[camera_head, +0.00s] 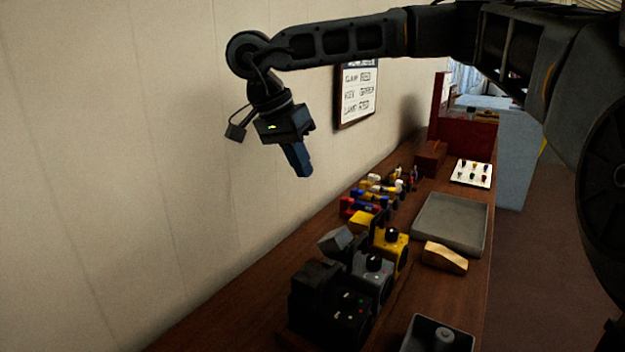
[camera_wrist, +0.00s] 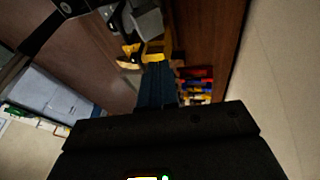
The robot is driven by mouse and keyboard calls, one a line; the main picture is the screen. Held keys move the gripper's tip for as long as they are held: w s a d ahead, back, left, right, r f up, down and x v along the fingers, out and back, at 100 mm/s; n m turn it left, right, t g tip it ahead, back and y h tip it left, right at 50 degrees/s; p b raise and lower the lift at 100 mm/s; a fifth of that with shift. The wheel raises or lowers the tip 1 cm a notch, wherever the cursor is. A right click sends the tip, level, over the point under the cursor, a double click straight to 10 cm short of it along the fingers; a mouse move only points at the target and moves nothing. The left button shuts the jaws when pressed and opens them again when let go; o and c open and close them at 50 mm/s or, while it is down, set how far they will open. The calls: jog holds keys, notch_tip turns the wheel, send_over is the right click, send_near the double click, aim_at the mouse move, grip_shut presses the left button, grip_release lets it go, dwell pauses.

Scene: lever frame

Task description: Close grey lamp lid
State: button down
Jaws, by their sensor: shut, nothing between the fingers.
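The grey lamp (camera_head: 372,272) stands on the wooden bench between a black lamp and a yellow lamp. Its grey lid (camera_head: 337,240) is raised and tilted back on the wall side, so it looks open. A grey block-like part, perhaps this lid, shows at the top of the wrist view (camera_wrist: 147,22). My gripper (camera_head: 304,174) has blue fingers, pointed down and held together, with nothing between them. It hangs in the air near the wall, above and to the left of the lid in the head view, apart from it. The fingers also show in the wrist view (camera_wrist: 155,68).
The black lamp (camera_head: 340,322) is in front, the yellow lamp (camera_head: 393,248) behind. A grey tray (camera_head: 450,225), a wooden block (camera_head: 445,257) and another grey container (camera_head: 437,335) lie to the right. Several coloured pieces (camera_head: 372,190) stand farther back. The wall (camera_head: 150,150) bounds the left.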

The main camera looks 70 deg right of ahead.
jog(key=p, duration=0.2)
send_near(334, 232)
notch_tip(334, 232, down, 3)
jog(key=d, duration=0.2)
jog(key=shift+s+a+f+p, duration=0.15)
jog(key=shift+s+f+p, duration=0.2)
jog(key=shift+s+f, duration=0.55)
jog(key=shift+f, duration=0.4)
jog(key=shift+s+f+b, duration=0.15)
jog(key=shift+b, duration=0.2)
